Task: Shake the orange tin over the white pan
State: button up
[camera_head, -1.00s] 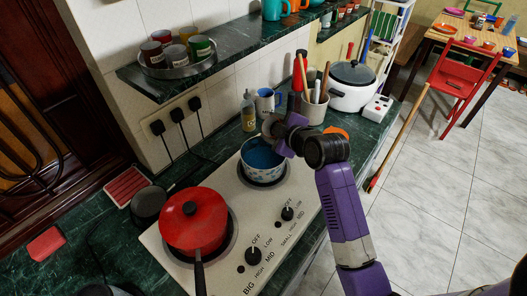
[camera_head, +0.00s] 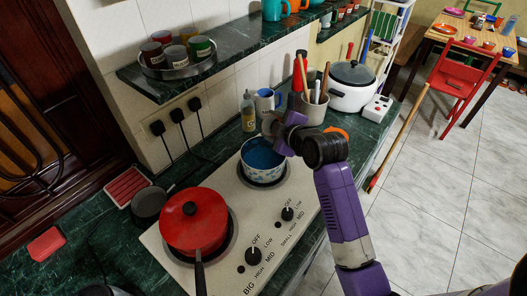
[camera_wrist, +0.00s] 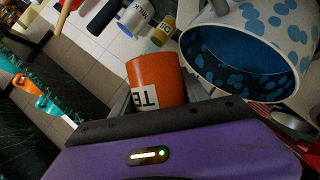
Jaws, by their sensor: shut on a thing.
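My gripper (camera_wrist: 160,94) is shut on an orange tin (camera_wrist: 156,78) with a white label, in the wrist view. The white pan (camera_head: 263,160) has blue spots and a blue inside, and stands on the rear burner of the hob. It also shows large in the wrist view (camera_wrist: 222,33), close to the right of the tin, with a gap between them. In the head view my gripper (camera_head: 272,126) is above the pan's far right rim. The tin cannot be made out there, and its tilt is unclear.
A red lidded pot (camera_head: 194,220) sits on the front burner. Behind the pan stand a bottle (camera_head: 248,113), a blue-white mug (camera_head: 266,102) and a utensil holder (camera_head: 313,109). A shelf (camera_head: 175,85) with a tray of tins overhangs the counter at the left.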

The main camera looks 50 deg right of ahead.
jog(key=shift+r+n, duration=0.3)
jog(key=shift+r, duration=0.35)
dwell(0.7)
jog(key=shift+f+n+h+b, duration=0.45)
jog(key=shift+h+b, duration=0.25)
jog(key=shift+b, duration=0.5)
dwell(1.3)
jog(key=shift+r+n+h+b, duration=0.4)
jog(key=shift+n+h+b, duration=0.1)
jog(key=shift+n+b, duration=0.25)
dwell(1.7)
jog(key=shift+a+f+h+b, duration=0.1)
jog(key=shift+f+h+b, duration=0.2)
jog(key=shift+b, duration=0.15)
dwell(1.2)
